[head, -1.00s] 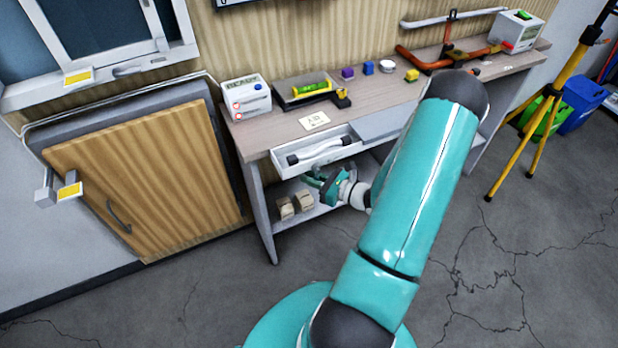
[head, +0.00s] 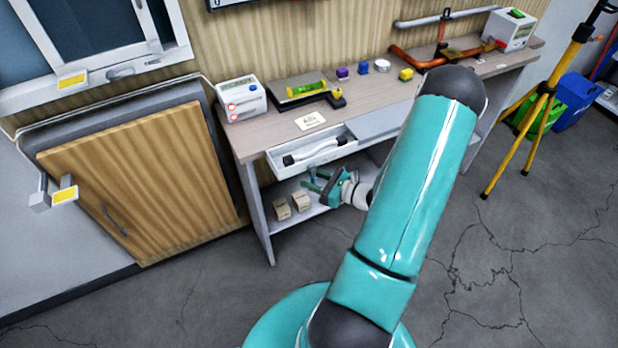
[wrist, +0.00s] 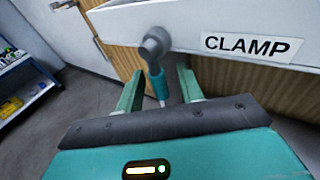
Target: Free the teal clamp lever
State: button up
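The teal clamp lever (wrist: 158,86) hangs down from a grey pivot (wrist: 155,43) on a white panel marked CLAMP (wrist: 252,46). In the wrist view my gripper (wrist: 158,88) is open. The lever lies between its two teal fingers in the picture, with a gap on each side; I cannot tell how deep it is between them. In the head view my gripper (head: 318,183) is just below and in front of the open drawer (head: 322,159); the lever cannot be made out there.
A white tool with black ends (head: 312,152) lies in the drawer. Small boxes (head: 291,207) stand on the lower shelf left of my gripper. The bench top (head: 365,95) holds a level, small blocks and a white device (head: 241,98). A wooden cabinet door (head: 140,185) is at left.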

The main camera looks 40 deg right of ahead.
jog(key=v, duration=1.2)
jog(key=w+a+r+n+g+y, duration=0.2)
jog(key=w+a+r+n+g, duration=0.1)
jog(key=a+r+n+g, duration=0.5)
jog(key=w+a+r+n+g+y, duration=0.2)
jog(key=w+a+r+n+g, duration=0.15)
jog(key=a+r+n, duration=0.65)
jog(key=s+a+r+n+t+h, duration=0.1)
jog(key=s+a+r+n+h, duration=0.1)
jog(key=a+r+n+h, duration=0.2)
jog(key=s+a+r+n+h, duration=0.3)
jog(key=a+r+n+h, duration=0.1)
jog(key=a+r+n, duration=0.4)
jog(key=shift+a+n+t+h, duration=0.4)
jog(key=shift+a+n, duration=0.45)
jog(key=shift+n, duration=0.35)
